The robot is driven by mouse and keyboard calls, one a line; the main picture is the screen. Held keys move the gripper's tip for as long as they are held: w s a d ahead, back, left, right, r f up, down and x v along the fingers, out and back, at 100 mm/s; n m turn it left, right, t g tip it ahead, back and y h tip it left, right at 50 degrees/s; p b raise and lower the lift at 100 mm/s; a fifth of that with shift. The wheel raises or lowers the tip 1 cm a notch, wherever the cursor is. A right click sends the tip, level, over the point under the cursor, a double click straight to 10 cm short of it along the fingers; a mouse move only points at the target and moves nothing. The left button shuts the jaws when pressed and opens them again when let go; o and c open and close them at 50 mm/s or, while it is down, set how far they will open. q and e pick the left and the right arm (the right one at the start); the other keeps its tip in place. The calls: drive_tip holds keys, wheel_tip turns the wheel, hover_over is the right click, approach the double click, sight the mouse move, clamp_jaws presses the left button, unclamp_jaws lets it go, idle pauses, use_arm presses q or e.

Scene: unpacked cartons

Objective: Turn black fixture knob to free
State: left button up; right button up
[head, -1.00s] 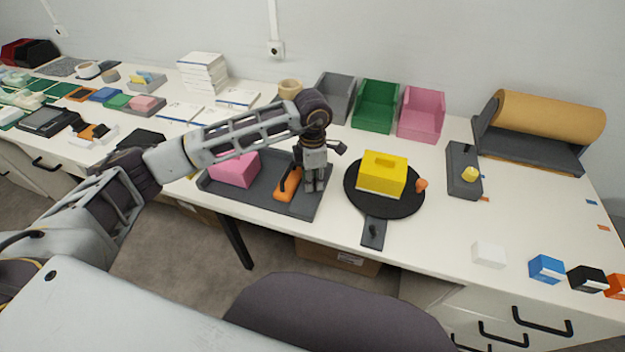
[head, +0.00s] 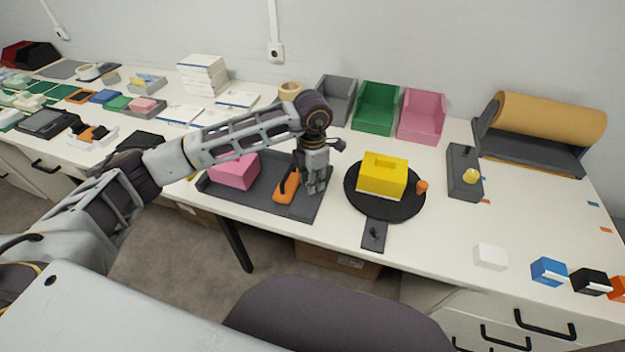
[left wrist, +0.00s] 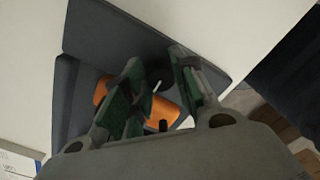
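A grey fixture plate (head: 262,203) lies on the table and carries a pink block (head: 236,171) and an orange part (head: 287,188). My left gripper (head: 316,188) points down over the right end of this plate, just right of the orange part. In the left wrist view its two fingers (left wrist: 160,82) stand apart, with a small black knob (left wrist: 158,77) with a light mark seen between them. I cannot see firm contact on both sides. The orange part (left wrist: 167,110) shows below the fingers. In the head view the gripper hides the knob. My right gripper is not in view.
Right of the plate is a black turntable (head: 410,208) with a yellow block (head: 382,176) and a grey tab with a black peg (head: 374,234). Grey, green and pink bins (head: 421,116) stand behind.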

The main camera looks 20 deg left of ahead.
use_arm(q)
drive_tip(key=o, duration=0.4)
drive_tip(key=shift+r, duration=6.05)
